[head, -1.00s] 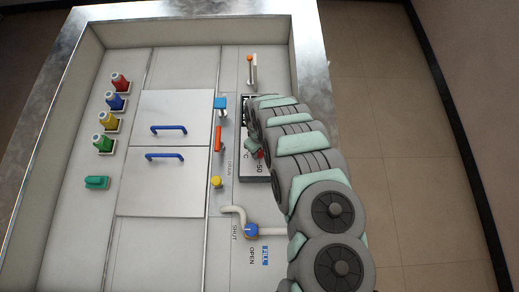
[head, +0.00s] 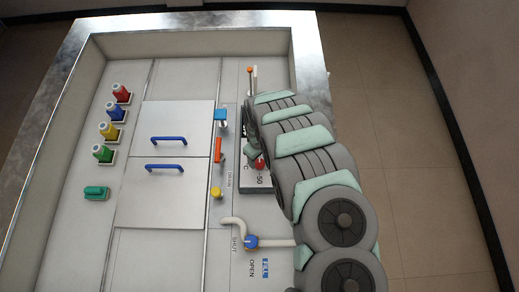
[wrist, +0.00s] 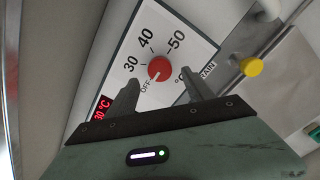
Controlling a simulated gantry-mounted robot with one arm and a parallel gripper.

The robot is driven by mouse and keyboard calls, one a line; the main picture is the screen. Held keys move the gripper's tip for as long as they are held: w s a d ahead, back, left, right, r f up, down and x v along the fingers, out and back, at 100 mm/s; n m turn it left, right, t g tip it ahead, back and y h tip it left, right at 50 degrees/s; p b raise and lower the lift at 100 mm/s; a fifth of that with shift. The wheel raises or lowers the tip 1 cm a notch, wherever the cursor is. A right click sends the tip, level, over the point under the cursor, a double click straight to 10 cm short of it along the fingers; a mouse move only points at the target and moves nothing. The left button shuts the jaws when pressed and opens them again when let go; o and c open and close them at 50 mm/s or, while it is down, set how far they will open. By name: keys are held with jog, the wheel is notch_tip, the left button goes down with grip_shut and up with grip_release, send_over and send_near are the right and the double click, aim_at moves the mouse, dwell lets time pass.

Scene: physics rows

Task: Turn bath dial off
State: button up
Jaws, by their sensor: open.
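The bath dial is a round red knob (wrist: 159,69) on a white plate (wrist: 186,18) marked 30, 40, 50, °C and OFF in the wrist view. A small pale mark on the knob's lower left side faces toward the OFF label. A red-lit display (wrist: 101,108) at the plate's lower left seems to read 30 °C. My gripper (wrist: 160,77) is open, its fingers apart on the left and right below the knob; contact is not clear. In the head view the red knob (head: 260,163) shows beside my arm, which hides much of the plate.
A yellow knob (wrist: 251,66) lies right of the plate. In the head view are an orange-tipped lever (head: 251,78), a blue tap (head: 221,116), an orange handle (head: 218,150), a blue valve (head: 251,242), two blue-handled doors (head: 169,140) and several coloured knobs (head: 121,93) at left.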

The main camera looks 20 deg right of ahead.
aim_at(259, 163)
notch_tip(259, 163, up, 7)
jog(key=shift+f+p, duration=0.15)
jog(key=shift+p, duration=0.25)
dwell(0.4)
